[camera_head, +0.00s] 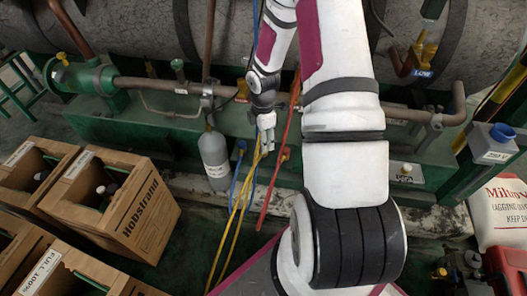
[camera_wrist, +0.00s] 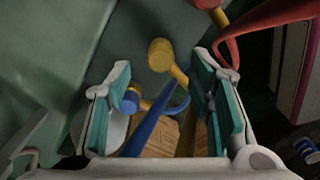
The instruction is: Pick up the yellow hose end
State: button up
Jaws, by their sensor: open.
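The yellow hose end (camera_wrist: 162,56) is a rounded yellow fitting in the wrist view, between and slightly beyond my open fingertips (camera_wrist: 162,78). No finger visibly touches it. Its yellow hose runs down between the jaws, partly behind a blue hose (camera_wrist: 150,132). A blue hose end (camera_wrist: 130,100) lies close to the left finger. In the head view my gripper (camera_head: 266,145) is at the top of the yellow hose (camera_head: 236,220), in front of the green base. The hose end itself is hard to make out there.
A red hose (camera_wrist: 265,22) curves past the right finger; it also hangs right of my gripper in the head view (camera_head: 281,155). A grey cylinder (camera_head: 214,156) stands left of the gripper.

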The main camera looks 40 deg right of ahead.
notch_tip(320, 180, down, 4)
jog(key=shift+f+b, duration=0.25)
jog(key=shift+b, duration=0.85)
jog(key=shift+r, duration=0.1)
grip_shut()
jog(key=shift+r, duration=0.1)
